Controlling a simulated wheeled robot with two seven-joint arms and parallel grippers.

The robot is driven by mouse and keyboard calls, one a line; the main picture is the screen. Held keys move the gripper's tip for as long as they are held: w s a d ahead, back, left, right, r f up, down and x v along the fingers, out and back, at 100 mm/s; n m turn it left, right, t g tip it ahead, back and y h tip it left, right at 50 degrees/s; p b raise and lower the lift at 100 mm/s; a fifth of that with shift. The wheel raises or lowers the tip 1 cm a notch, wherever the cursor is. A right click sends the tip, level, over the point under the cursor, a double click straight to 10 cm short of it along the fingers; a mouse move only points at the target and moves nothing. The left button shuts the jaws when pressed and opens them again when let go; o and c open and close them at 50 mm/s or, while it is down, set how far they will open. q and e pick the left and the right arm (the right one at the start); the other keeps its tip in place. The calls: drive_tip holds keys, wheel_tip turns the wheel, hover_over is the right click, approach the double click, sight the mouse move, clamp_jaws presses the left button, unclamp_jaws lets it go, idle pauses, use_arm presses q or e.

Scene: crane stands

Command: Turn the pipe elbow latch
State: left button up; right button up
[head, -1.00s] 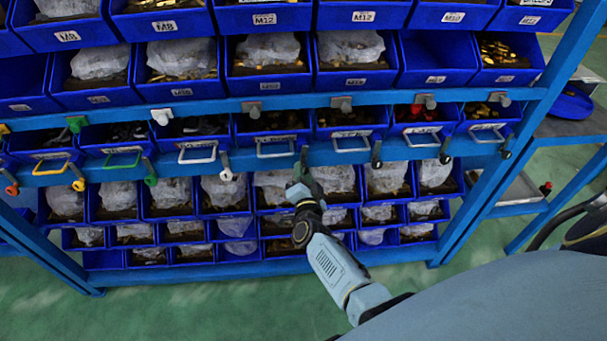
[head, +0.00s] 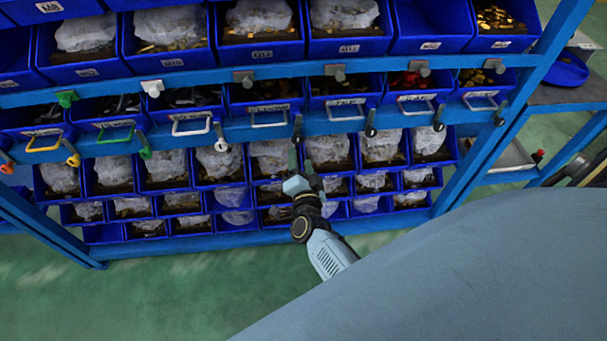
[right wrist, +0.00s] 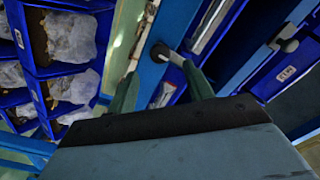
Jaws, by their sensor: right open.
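Several pipe elbow latches sit in a row along the blue beam of the rack. A grey one (head: 297,127) hangs on the beam just above my right gripper (head: 300,157). In the right wrist view, a latch with a dark round pivot and grey bent pipe (right wrist: 170,56) lies ahead, between the lines of the two fingers. My right gripper (right wrist: 160,88) is open, its fingers spread and nothing held between them. I cannot tell if a finger touches the latch. My left gripper is not in view.
Blue bins with bagged parts (head: 273,158) fill the rows below the beam (head: 335,121). Handled drawers (head: 268,117) sit just above it. Other latches flank the grey one, a white one (head: 222,145) on the left and a black one (head: 370,130) on the right.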

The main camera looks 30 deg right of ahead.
drive_tip(key=v, duration=0.6)
drive_tip(key=shift+s, duration=0.25)
drive_tip(key=shift+a+f, duration=0.1)
drive_tip(key=shift+a, duration=0.1)
drive_tip(key=s+a+f+n+g+y, duration=0.35)
drive_tip(key=s+f+n, duration=0.3)
drive_tip(key=f, duration=0.55)
drive_tip(key=s+a+f+n+g+y, duration=0.4)
drive_tip(key=s+f, duration=0.4)
drive_tip(key=f, duration=0.4)
drive_tip(key=s+d+f+n+g, duration=0.2)
drive_tip(key=s+f, duration=0.1)
drive_tip(key=s, duration=0.5)
drive_tip(key=s+d+f+n+g, duration=0.2)
drive_tip(key=s+f+n+g, duration=0.1)
drive_tip(key=s, duration=0.5)
drive_tip(key=s+d+f+n+g+b, duration=0.1)
drive_tip(key=s+d+f+n+g, duration=0.1)
drive_tip(key=s+f, duration=0.3)
drive_tip(key=s+g, duration=0.1)
drive_tip(key=s, duration=0.2)
drive_tip(key=shift+s+d, duration=0.35)
drive_tip(key=shift+d, duration=0.05)
drive_tip(key=shift+f+n, duration=0.15)
drive_tip(key=shift+n, duration=0.1)
